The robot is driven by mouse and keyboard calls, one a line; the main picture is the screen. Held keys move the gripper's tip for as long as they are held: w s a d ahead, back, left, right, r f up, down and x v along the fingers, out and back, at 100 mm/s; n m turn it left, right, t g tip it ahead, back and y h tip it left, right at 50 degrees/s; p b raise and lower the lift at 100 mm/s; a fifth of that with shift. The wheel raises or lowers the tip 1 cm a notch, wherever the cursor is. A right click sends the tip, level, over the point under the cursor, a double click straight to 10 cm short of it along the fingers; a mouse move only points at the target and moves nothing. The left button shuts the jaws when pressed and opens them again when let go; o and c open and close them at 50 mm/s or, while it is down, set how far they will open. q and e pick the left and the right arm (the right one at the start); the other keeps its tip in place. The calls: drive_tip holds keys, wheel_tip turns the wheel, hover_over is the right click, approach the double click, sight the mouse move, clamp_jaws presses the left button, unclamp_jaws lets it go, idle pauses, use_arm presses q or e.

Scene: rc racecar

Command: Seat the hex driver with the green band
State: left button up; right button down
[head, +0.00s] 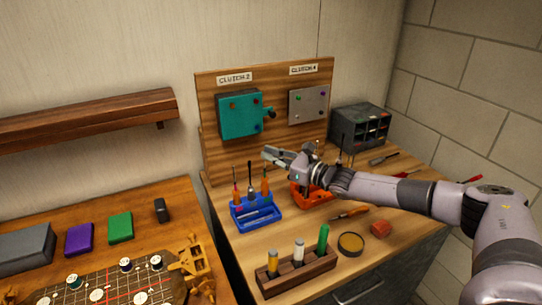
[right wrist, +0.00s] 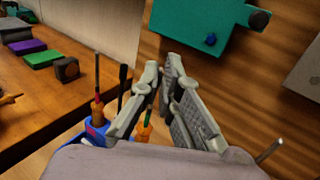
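A blue holder (head: 259,219) on the right bench carries several upright drivers, among them an orange-handled one (head: 236,194) and a black one (head: 250,177). The holder also shows at the lower left of the right wrist view (right wrist: 96,134). There, a driver with orange and green on it (right wrist: 147,130) is partly hidden behind my right finger; whether the green is a band is unclear. My right gripper (head: 267,154) is above and beside the holder's drivers, its fingers a narrow gap apart, with nothing seen between them. My left gripper is out of view.
A red-orange holder (head: 312,198) stands under my right wrist. A wooden block (head: 297,275) holds several upright items, one green. The board behind carries a teal box (head: 239,115) and a grey plate (head: 308,104). Loose tools lie toward the right.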

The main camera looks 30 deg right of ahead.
drive_tip(key=shift+f+b, duration=0.65)
drive_tip(key=shift+f, duration=0.25)
drive_tip(key=c, duration=1.7)
unclamp_jaws()
drive_tip(key=v, duration=1.2)
drive_tip(key=shift+r, duration=0.1)
